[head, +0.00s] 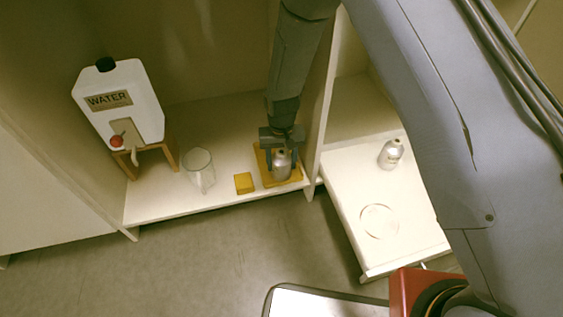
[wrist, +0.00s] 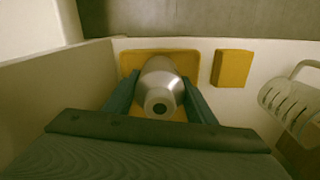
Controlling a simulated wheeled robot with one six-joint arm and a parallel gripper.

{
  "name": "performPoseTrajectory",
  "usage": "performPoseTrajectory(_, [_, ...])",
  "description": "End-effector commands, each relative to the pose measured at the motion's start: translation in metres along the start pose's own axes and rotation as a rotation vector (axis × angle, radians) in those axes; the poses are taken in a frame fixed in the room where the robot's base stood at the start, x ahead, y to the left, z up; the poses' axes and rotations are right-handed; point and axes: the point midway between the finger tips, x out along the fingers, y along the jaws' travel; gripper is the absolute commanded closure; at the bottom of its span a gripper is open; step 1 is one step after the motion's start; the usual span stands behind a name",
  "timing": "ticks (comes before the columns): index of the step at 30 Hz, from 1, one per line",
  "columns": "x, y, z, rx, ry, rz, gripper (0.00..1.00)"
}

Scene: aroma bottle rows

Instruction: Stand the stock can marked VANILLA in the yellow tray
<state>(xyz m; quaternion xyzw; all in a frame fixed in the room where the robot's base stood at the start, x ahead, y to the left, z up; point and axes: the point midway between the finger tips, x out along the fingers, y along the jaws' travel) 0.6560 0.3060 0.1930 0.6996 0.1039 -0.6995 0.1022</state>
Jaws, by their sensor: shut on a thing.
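A silver can (head: 282,165) stands upright in or just over the yellow tray (head: 266,180) on the white shelf. Its label cannot be read here. My gripper (head: 281,160) comes down from above and is shut on this can. In the wrist view the can (wrist: 160,88) sits between the two fingers (wrist: 160,98), with the yellow tray (wrist: 130,62) behind and below it. Whether the can's base touches the tray is hidden. A second silver can (head: 391,153) stands on the white surface at the right.
A small yellow block (head: 243,183) lies left of the tray. A clear jug (head: 199,170) and a WATER container (head: 120,103) on a wooden stand are farther left. A divider wall (head: 322,100) rises close right of the tray. A clear round dish (head: 379,221) lies at the right.

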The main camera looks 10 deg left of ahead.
Motion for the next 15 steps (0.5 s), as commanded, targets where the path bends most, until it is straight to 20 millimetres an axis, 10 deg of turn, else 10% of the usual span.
performPoseTrajectory(4, [0.0008, 0.0000, 0.0000, 0.000, 0.000, 0.000, 0.31])
performPoseTrajectory(15, [-0.0014, 0.0000, 0.0000, 0.000, 0.000, 0.000, 0.31])
